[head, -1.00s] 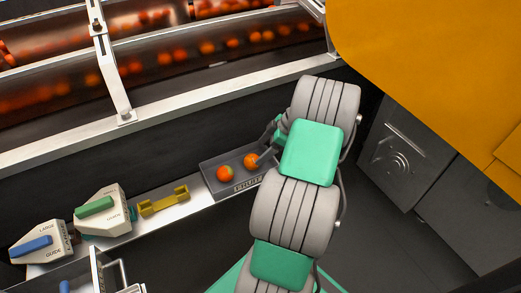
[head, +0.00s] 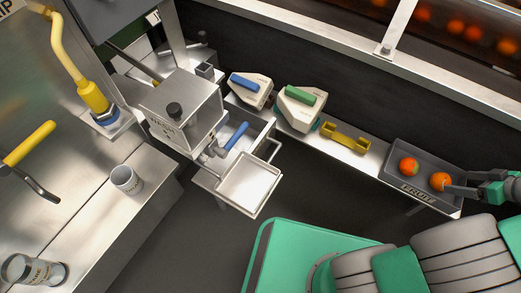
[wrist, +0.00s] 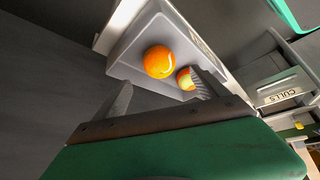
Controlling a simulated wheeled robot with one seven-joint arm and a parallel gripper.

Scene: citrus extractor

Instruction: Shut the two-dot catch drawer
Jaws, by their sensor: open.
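A steel drawer (head: 259,133) with a bar handle stands pulled out beside a steel box unit in the head view. I cannot make out dots on either, so I cannot tell which is the two-dot catch drawer. My gripper (head: 449,187) is far to the right of both, at the grey fruit tray. Its open fingers (wrist: 163,90) show in the wrist view, close to two oranges, with nothing clearly held.
The fruit tray (head: 425,194) holds two oranges (head: 408,166). Two guide blocks (head: 300,108) and a yellow bracket (head: 345,137) line the ledge. Dark floor lies before the ledge.

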